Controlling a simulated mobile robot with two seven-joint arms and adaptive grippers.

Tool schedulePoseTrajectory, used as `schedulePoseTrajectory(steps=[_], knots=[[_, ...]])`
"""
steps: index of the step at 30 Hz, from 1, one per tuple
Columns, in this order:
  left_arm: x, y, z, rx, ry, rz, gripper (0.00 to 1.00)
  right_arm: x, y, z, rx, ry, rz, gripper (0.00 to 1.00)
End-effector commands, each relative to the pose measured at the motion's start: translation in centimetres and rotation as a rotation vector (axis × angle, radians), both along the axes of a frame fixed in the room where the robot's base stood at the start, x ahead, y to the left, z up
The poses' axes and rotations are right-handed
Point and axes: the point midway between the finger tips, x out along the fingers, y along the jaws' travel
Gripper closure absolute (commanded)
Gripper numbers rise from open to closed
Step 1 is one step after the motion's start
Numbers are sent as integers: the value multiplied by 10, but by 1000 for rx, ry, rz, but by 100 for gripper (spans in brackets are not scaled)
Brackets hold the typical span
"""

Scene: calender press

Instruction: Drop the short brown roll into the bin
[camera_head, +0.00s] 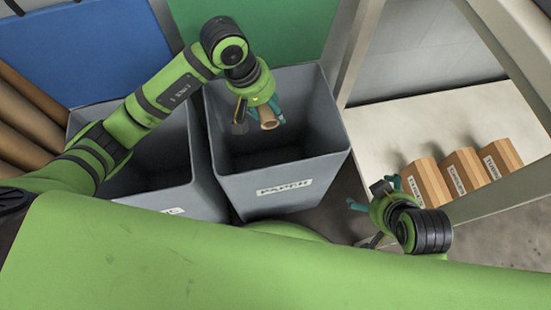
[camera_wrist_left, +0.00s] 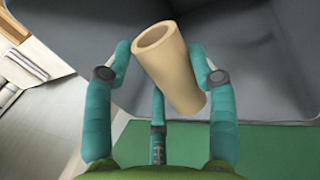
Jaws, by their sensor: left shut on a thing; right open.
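The short brown roll (camera_head: 268,118) is a hollow tan tube. My left gripper (camera_head: 262,112) is shut on it and holds it over the opening of the grey bin (camera_head: 280,187) labelled "PAPER". In the left wrist view the roll (camera_wrist_left: 170,68) sits tilted between the teal fingers of the left gripper (camera_wrist_left: 163,75), its open end toward the upper left. The bin's dark inside (camera_wrist_left: 262,70) shows behind it. My right gripper (camera_head: 375,197) is open and empty, low at the right, in front of the shelf.
A second grey bin (camera_head: 178,199) stands directly left, partly behind my left arm; its label is mostly hidden. Long brown rolls (camera_head: 25,115) lie at the far left. Several labelled orange-brown boxes (camera_head: 463,172) stand on the pale shelf (camera_head: 400,125) at right, beside a frame post (camera_head: 358,45).

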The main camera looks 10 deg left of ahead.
Motion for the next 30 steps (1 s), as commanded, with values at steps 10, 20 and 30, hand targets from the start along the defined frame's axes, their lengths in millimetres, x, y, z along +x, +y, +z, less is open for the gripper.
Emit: schedulePoseTrajectory(steps=[10,20,30], knots=[[0,0,0,0,0,0,15,0,0,0,0,0,0,2],[0,2,6,0,-3,0,15,0,0,0,0,1,0,2],[-7,21,69,2,-6,0,15,0,0,0,0,1,0,2]])
